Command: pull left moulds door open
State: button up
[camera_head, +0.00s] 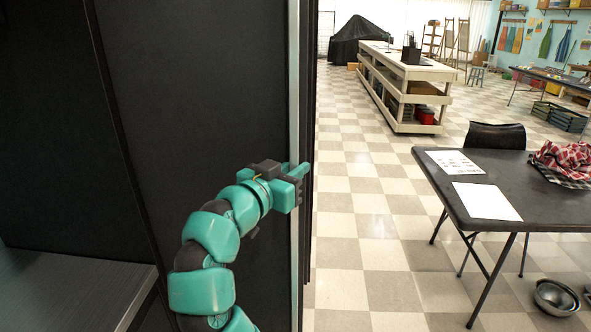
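A tall dark door panel (195,95) fills the left half of the view, with a pale vertical edge strip (294,60) along its right side. I take it to be the moulds door; no label shows. My teal arm rises in front of it. My gripper (296,178) is at the pale edge, about mid-height in the view. One teal fingertip reaches right past the edge. The gap between the fingers is hidden, so I cannot tell whether they hold the door edge or a handle. No handle shows clearly.
Left of the panel is a dark recess with a grey surface (65,290) low down. To the right is open checkered floor (365,230). A black table (560,210) with papers and a checked cloth, a chair (497,136) and metal bowls (556,296) stand further right. A pale workbench (405,75) is behind.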

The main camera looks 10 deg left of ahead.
jog(key=shift+s, duration=0.1)
jog(key=b+v, duration=0.1)
jog(key=v, duration=1.6)
jog(key=shift+s, duration=0.1)
